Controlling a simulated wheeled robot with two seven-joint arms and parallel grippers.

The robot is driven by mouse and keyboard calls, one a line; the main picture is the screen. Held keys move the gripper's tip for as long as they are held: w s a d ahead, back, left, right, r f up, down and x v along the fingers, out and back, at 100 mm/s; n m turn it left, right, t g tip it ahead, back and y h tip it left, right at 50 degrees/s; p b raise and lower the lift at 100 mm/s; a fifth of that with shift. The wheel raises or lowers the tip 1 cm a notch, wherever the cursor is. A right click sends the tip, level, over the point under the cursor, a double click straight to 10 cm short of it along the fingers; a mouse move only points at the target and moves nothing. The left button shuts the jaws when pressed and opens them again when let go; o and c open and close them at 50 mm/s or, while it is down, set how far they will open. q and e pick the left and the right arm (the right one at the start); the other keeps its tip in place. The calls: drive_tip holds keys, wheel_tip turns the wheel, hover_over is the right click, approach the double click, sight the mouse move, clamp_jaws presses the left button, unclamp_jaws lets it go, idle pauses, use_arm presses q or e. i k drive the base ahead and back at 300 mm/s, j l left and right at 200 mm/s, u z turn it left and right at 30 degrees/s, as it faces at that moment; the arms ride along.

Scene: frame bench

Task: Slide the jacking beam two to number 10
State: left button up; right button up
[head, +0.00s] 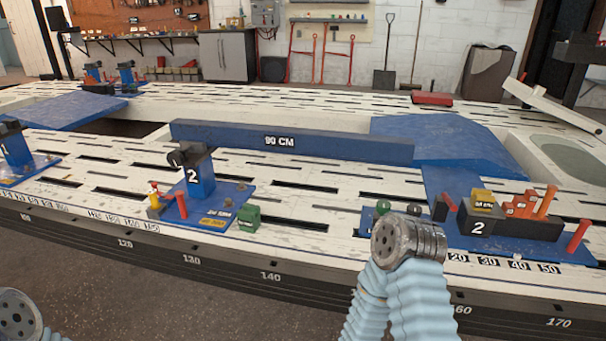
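A black block marked 2 (508,222) lies along a blue base plate (462,240) on the bench at right. It bears small yellow and orange pieces. This may be jacking beam two, but I cannot tell for sure. A number strip (518,266) in front of the plate shows 20, 30, 40 and 50. No 10 shows, and my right arm covers the area left of the 20. My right arm's round metal end (408,240) is in front of the plate's left part. My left arm's metal end (17,318) is at lower left. No gripper fingers show on either arm.
A blue post marked 2 (200,178) stands on a plate at middle left, with a green block (249,217) beside it. A blue 90 CM beam (290,143) lies across the bench behind. The slotted bench front carries larger numbers. Open floor shows at lower left.

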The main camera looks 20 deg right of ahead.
sight(452, 150)
drive_tip(key=z, duration=1.9)
